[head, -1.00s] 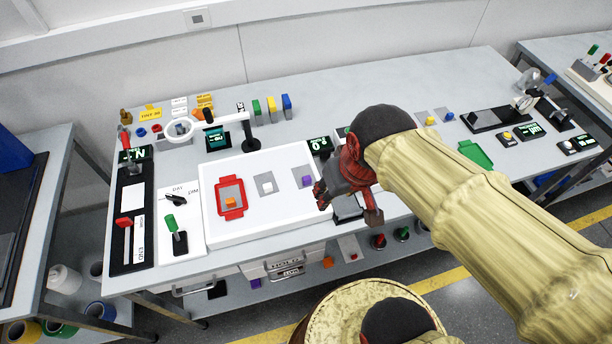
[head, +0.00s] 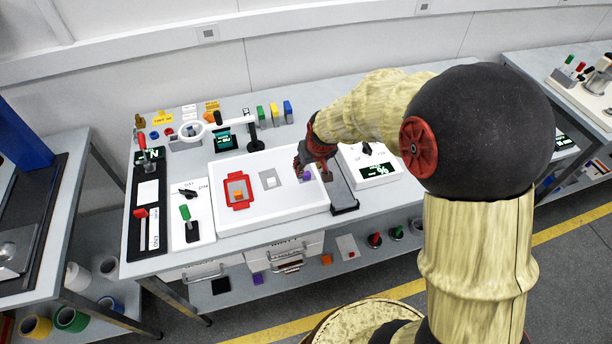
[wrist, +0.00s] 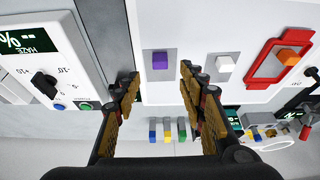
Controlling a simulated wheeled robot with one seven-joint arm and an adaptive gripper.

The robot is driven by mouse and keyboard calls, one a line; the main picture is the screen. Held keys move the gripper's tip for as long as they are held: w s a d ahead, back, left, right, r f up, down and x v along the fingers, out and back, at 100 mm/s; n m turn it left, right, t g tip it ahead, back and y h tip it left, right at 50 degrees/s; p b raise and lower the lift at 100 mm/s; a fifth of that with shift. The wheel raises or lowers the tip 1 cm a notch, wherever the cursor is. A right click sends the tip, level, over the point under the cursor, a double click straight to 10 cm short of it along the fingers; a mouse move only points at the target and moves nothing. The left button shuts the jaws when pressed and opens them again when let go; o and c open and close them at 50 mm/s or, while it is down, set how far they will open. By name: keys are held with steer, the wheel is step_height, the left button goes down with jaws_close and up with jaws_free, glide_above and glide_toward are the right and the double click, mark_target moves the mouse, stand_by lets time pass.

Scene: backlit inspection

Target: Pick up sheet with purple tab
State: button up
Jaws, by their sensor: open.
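The sheet with the purple tab is a small grey sheet (wrist: 160,72) with a purple block (wrist: 160,60) on it, lying on the white light panel (wrist: 210,92). In the head view the purple tab (head: 306,175) shows at the panel's right end, with its sheet partly hidden by my gripper. My gripper (wrist: 160,78) is open and empty above the panel. In the wrist view the sheet lies between and beyond the two fingertips, the tab a little above their line. It also shows in the head view (head: 312,168). No contact with the sheet is visible.
A grey sheet with a white tab (head: 270,179) and one with an orange tab in a red frame (head: 237,191) lie to the left. The haze box (head: 376,170) stands right. A magnifier (head: 199,131) and coloured blocks (head: 275,113) stand behind.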

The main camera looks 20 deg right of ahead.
mark_target(307, 174)
steer(key=b+x, duration=0.1)
steer(key=x, duration=0.5)
steer(key=shift+s, duration=0.15)
steer(key=shift+r, duration=0.1)
steer(key=shift+c, duration=1.3)
steer(key=c, duration=0.7)
steer(key=shift+c, duration=0.2)
